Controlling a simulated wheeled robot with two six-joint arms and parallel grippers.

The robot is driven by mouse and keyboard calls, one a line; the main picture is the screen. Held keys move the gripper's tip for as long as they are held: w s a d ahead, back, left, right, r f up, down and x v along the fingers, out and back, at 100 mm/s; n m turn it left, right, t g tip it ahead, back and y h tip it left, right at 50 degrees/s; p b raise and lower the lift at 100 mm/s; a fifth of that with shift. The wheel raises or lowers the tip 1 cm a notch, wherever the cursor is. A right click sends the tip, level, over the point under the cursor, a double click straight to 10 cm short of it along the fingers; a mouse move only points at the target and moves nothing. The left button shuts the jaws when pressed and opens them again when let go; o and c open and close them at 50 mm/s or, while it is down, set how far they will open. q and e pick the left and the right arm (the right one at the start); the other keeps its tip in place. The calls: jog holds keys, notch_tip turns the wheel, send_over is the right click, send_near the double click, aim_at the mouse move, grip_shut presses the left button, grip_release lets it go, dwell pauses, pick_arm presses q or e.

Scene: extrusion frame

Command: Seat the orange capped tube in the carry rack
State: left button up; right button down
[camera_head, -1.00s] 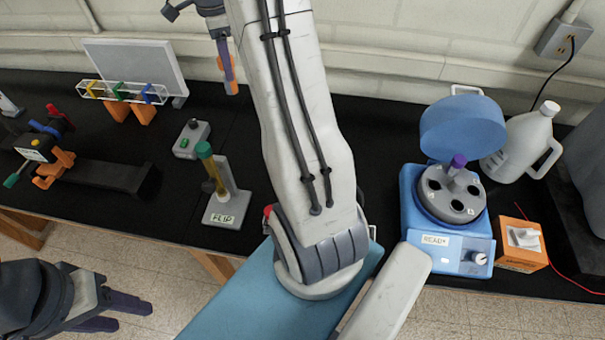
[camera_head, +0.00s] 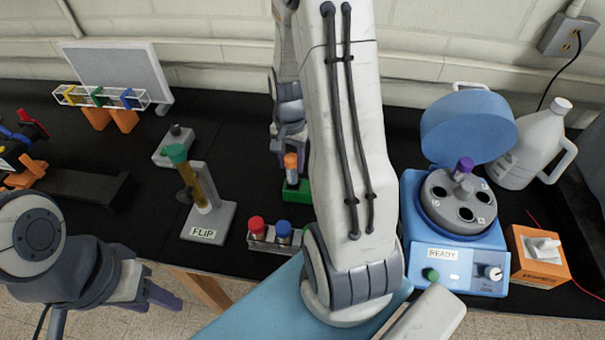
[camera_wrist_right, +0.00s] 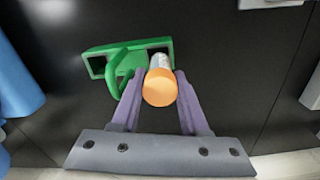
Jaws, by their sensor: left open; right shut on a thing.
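The orange capped tube (camera_head: 291,165) is upright between the fingers of my right gripper (camera_head: 290,148), which is shut on it. In the right wrist view the orange cap (camera_wrist_right: 160,88) sits between both fingers of the gripper (camera_wrist_right: 158,85). The green carry rack (camera_head: 297,197) stands on the black bench below the tube. In the right wrist view the rack (camera_wrist_right: 97,65) has an arched handle and an empty opening at its left end. The tube overlaps its right end; I cannot tell how deep it is. My left gripper (camera_head: 165,297) is open and empty at lower left.
A small rack holds red (camera_head: 257,226) and blue (camera_head: 284,230) capped tubes just in front. A FLIP stand (camera_head: 222,215) with a green capped tube is left. The blue centrifuge (camera_head: 455,265) is right, lid raised. My right arm hides the bench between.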

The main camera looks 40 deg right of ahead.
aim_at(293, 176)
notch_tip(293, 176, down, 5)
jog(key=shift+p, duration=0.5)
jog(key=shift+d+f, duration=0.1)
jog(key=shift+f, duration=0.2)
jog(key=shift+f, duration=0.2)
jog(key=shift+c, duration=2.1)
grip_release()
jog(key=shift+r, duration=0.1)
